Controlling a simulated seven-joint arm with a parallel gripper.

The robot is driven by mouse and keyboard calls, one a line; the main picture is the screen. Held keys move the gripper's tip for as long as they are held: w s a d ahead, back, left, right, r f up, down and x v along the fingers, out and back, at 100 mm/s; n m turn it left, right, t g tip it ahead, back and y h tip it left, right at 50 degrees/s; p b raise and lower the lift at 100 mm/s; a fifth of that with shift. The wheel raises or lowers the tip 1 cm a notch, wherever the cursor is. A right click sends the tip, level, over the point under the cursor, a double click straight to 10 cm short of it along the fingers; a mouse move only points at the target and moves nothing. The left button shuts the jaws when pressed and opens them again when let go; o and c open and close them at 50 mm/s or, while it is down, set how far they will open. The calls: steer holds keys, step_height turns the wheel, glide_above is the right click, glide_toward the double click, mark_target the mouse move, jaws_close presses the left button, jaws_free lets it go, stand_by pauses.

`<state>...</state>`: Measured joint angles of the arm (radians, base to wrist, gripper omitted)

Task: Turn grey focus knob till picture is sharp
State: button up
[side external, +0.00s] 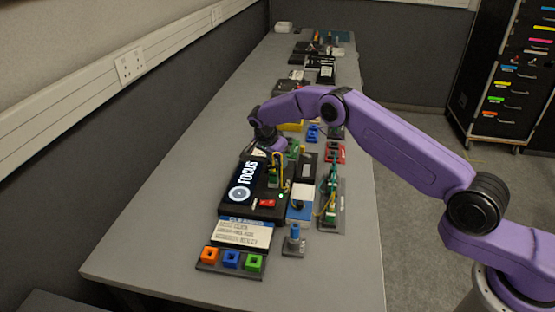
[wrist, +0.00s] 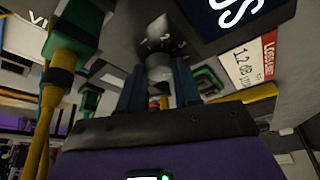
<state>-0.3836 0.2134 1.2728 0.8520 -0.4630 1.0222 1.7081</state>
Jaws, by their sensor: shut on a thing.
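The black focus unit (side external: 262,208) stands on the long table, with a dark blue screen (side external: 243,183) on its top. The screen shows white FOCUS lettering and a round pale pattern; the word is readable at this size, but fine sharpness is hard to judge. In the wrist view part of the screen (wrist: 238,12) shows large white letters. The grey focus knob (wrist: 158,66) sits between the two blue fingers of my gripper (wrist: 159,82), which is shut on it. In the side view my gripper (side external: 274,148) is at the unit's far end, and the knob is hidden there.
A red switch (side external: 267,203) is on the unit. Yellow and green cabled connectors (wrist: 68,50) stand close beside my gripper. Orange, blue and green sockets (side external: 230,259) lie at the near end. The table's left strip is clear.

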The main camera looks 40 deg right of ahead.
stand_by(0.5)
steer(key=o, duration=1)
steer(key=shift+o, duration=0.2)
steer(key=v, duration=1.7)
steer(key=shift+r, duration=0.2)
steer(key=shift+a, duration=0.1)
